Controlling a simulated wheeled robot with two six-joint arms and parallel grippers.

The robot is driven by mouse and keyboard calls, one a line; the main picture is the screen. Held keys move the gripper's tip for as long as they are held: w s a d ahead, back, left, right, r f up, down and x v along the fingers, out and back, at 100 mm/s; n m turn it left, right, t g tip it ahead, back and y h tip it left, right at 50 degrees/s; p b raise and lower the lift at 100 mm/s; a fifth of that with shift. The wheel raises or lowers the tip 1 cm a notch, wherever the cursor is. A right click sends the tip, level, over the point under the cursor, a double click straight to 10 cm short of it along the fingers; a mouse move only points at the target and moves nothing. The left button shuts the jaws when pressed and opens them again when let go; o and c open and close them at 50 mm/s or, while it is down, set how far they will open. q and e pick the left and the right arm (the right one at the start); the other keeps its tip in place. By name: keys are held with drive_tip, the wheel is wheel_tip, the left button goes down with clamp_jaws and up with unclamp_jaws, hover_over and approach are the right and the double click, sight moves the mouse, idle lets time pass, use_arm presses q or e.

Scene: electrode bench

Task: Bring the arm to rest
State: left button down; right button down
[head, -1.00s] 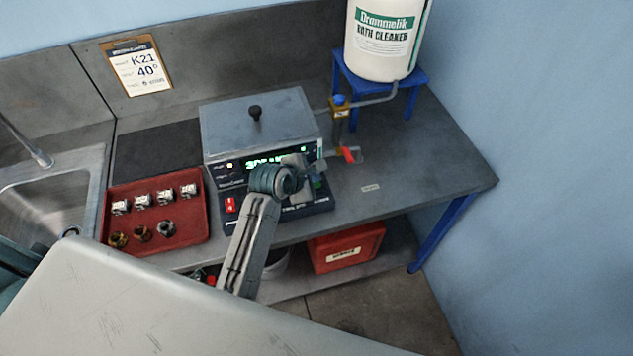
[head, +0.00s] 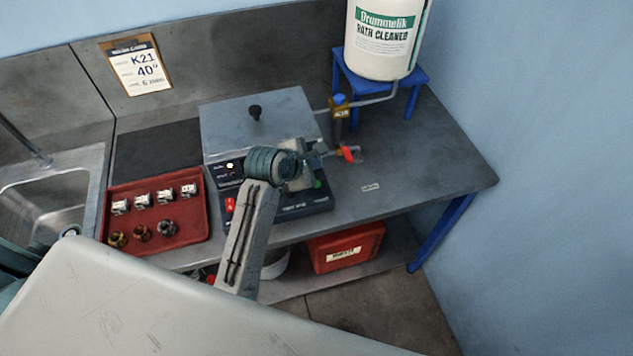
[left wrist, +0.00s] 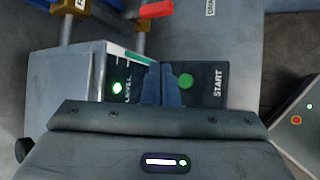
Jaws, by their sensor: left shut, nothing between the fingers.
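My left gripper (head: 318,160) is shut and empty. It hovers in front of the grey bath unit (head: 255,118) near the unit's right front corner. In the left wrist view its two dark fingers (left wrist: 160,72) are together, beside a green button (left wrist: 186,81) on a black panel marked START (left wrist: 214,84). I see no contact with the button, but the gap is hard to judge. My forearm and wrist hide much of the unit's front and its display. My right gripper is not in view.
A red-handled valve (head: 349,154) lies close to the right of the gripper. A white cleaner drum (head: 385,40) stands on a blue stand (head: 420,77). A red tray (head: 190,231) holds several small parts at left, next to the sink (head: 45,205). The bench's right side is mostly clear.

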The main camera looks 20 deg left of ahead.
use_arm(q)
drive_tip(key=shift+f, duration=0.1)
idle(0.6)
drive_tip(key=s+a+f+m+g+y, duration=0.1)
drive_tip(key=s+a+m+g, duration=0.15)
drive_tip(key=s+m, duration=0.65)
drive_tip(key=s+a+f+m+g+y, duration=0.15)
drive_tip(key=s+a+m, duration=0.25)
drive_tip(key=s+m, duration=0.45)
drive_tip(key=s+a+f+m+g+y, duration=0.1)
drive_tip(key=s+a+f+m+y, duration=0.15)
drive_tip(key=s+m, duration=0.6)
drive_tip(key=s+a+f+n+b, duration=0.1)
drive_tip(key=f+b, duration=0.2)
drive_tip(key=f, duration=1)
drive_tip(key=s+a+f+n+g+b, duration=0.1)
drive_tip(key=s+a+f+b, duration=0.15)
drive_tip(key=f, duration=1.15)
drive_tip(key=s+a+f+b, duration=0.1)
drive_tip(key=f+b, duration=0.2)
drive_tip(key=f, duration=1)
drive_tip(key=s+f+b, duration=0.3)
drive_tip(key=s+f, duration=0.5)
drive_tip(key=f, duration=0.3)
drive_tip(key=s+f+g+h+b, duration=0.1)
drive_tip(key=s+f+b, duration=0.2)
drive_tip(key=s+f, duration=0.6)
wheel_tip(320, 180, down, 3)
drive_tip(key=shift+s+a+n, duration=0.3)
